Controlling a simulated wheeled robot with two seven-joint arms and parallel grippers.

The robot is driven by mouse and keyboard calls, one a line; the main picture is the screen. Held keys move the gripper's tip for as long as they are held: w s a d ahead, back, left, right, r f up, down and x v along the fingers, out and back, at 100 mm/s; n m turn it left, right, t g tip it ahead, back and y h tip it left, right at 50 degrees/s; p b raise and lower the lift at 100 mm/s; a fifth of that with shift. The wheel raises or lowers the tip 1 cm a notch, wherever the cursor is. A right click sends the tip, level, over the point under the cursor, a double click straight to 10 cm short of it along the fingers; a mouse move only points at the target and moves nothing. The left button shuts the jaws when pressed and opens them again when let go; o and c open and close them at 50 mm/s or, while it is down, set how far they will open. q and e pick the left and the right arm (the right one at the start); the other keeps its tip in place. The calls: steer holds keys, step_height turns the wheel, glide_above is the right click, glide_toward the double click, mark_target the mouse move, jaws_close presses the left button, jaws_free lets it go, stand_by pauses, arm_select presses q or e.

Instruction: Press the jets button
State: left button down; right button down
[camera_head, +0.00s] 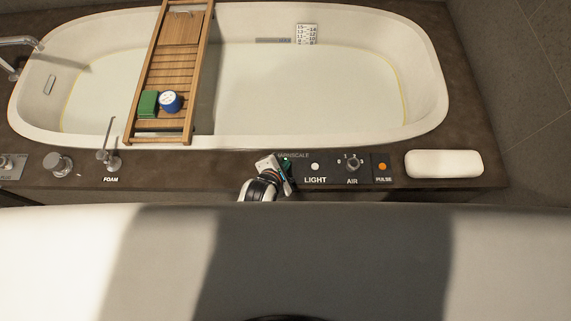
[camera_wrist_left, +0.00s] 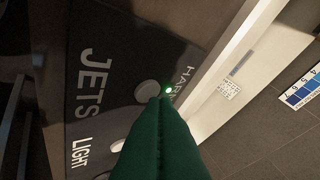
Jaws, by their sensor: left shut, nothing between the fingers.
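The jets button (camera_wrist_left: 147,92) is a round grey button beside the white JETS label (camera_wrist_left: 93,82) on a dark panel in the left wrist view. A small lit green light (camera_wrist_left: 169,90) is next to it. My left gripper (camera_wrist_left: 160,101) is shut and empty, its green fingertips overlapping the button's lower right edge. I cannot tell whether they touch it. In the head view, my left gripper (camera_head: 287,168) is over the panel, left of the LIGHT button (camera_head: 315,166), and hides the jets button. My right gripper is not in view.
The AIR knob (camera_head: 352,165) and orange PULSE button (camera_head: 382,166) are to the right, then a white pillow (camera_head: 444,164). The FOAM lever (camera_head: 112,160) and a round knob (camera_head: 58,164) stand left. The bathtub (camera_head: 425,75) is behind, bridged by a wooden tray (camera_head: 180,60).

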arm_select(q)
steer(key=shift+f, duration=0.35)
stand_by(0.3)
steer(key=shift+r, duration=0.1)
steer(key=shift+r+p, duration=0.7)
steer(key=shift+p, duration=0.15)
steer(key=shift+d, duration=0.1)
